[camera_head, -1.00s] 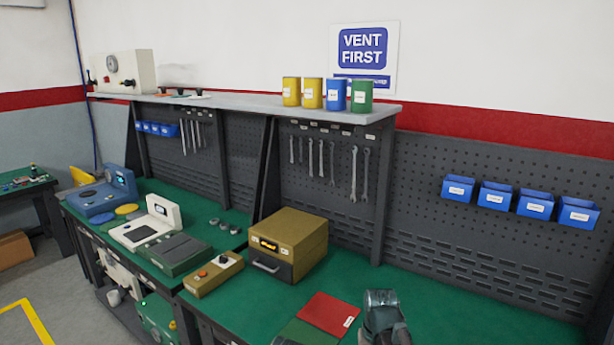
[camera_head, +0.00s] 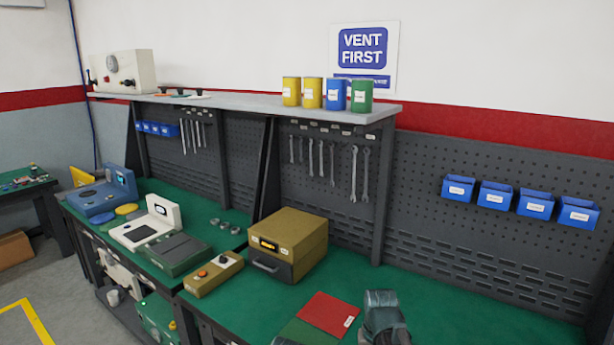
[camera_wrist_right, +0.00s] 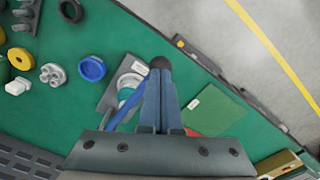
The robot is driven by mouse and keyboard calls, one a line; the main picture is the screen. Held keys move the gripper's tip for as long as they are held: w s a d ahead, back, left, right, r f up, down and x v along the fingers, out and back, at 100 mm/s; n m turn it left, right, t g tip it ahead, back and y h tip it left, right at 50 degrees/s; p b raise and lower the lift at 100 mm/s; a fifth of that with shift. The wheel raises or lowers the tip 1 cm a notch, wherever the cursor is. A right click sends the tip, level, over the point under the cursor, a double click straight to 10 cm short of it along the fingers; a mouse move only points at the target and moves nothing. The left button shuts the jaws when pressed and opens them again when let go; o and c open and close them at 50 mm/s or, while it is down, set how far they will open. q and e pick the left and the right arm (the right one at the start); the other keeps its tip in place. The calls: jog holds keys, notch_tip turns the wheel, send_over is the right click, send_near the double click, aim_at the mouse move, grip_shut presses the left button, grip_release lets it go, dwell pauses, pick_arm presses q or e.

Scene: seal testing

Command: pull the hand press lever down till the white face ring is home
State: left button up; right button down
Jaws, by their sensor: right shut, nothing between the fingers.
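In the right wrist view a dark ball knob (camera_wrist_right: 160,63) shows just beyond the tips of my right gripper (camera_wrist_right: 160,78), which is shut and empty. Whether the tips touch the knob I cannot tell. A blue bar (camera_wrist_right: 126,108) slants beside the fingers, seemingly part of the hand press. Left of the fingers, a grey plate (camera_wrist_right: 108,98) carries a pale round part (camera_wrist_right: 133,66), partly hidden. I cannot tell whether this is the white face ring or how it is seated. The press is not visible in the head view. My left gripper is not in view.
A blue ring (camera_wrist_right: 92,68), a white flange (camera_wrist_right: 53,74) and a yellow ring (camera_wrist_right: 20,58) lie left of the press. A red mat (camera_head: 329,312) and a brown box (camera_head: 289,244) lie on the green bench.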

jog(key=shift+f, duration=0.3)
jog(key=shift+s+a+f+b, duration=0.1)
jog(key=shift+s+f+b, duration=0.05)
jog(key=shift+f+b, duration=0.95)
jog(key=shift+b, duration=0.25)
jog(key=shift+s+a+f+b, duration=0.1)
jog(key=shift+f+b, duration=0.25)
jog(key=shift+s+f+b, duration=0.1)
jog(key=shift+f+b, duration=0.65)
jog(key=shift+f, duration=0.25)
jog(key=shift+r, duration=0.1)
